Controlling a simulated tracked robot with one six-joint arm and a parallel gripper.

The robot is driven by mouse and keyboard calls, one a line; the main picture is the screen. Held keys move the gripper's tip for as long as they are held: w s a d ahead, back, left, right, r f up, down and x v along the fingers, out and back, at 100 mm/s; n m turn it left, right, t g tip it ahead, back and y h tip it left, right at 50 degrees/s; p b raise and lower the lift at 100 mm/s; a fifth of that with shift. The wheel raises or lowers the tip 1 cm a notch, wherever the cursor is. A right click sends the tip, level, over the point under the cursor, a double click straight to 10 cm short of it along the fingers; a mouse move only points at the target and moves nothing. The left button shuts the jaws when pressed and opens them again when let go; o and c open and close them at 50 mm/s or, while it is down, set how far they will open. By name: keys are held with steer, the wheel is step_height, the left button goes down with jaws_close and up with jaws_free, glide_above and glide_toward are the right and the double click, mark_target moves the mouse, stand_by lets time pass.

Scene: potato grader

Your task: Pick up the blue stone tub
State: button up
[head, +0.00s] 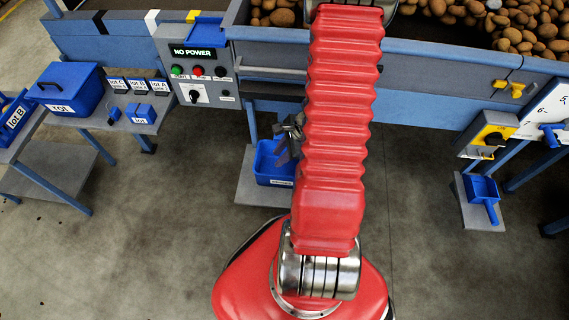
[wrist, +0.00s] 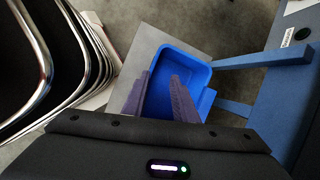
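A blue open-topped tub (head: 267,168) with a white label on its front sits on a low grey stand under the grader, left of my arm. The label is too small to read. In the wrist view the tub (wrist: 205,72) lies beyond my fingers and looks empty where its inside shows. My gripper (wrist: 160,76) is open, its two fingers apart with blue tub showing between them. The fingers overlap the tub's near part; I cannot tell whether they touch it. In the head view my gripper (head: 288,142) is above the tub's right side, partly hidden by my arm.
Blue frame legs (wrist: 262,60) stand close to the tub's right in the wrist view. A control panel (head: 203,72) reading "NO POWER" is above left. Blue lot boxes (head: 70,84) stand on the left table. A blue scoop (head: 482,188) rests at right.

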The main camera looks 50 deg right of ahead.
mark_target(283, 176)
steer(key=s+d+f+m, duration=0.2)
steer(key=s+f+m, duration=0.1)
steer(key=s+f, duration=0.1)
steer(key=shift+f, duration=0.8)
steer(key=shift+a+f, duration=0.1)
steer(key=shift+x, duration=4.2)
steer(key=shift+f, duration=0.1)
steer(key=shift+x, duration=2.55)
steer(key=shift+c, duration=0.2)
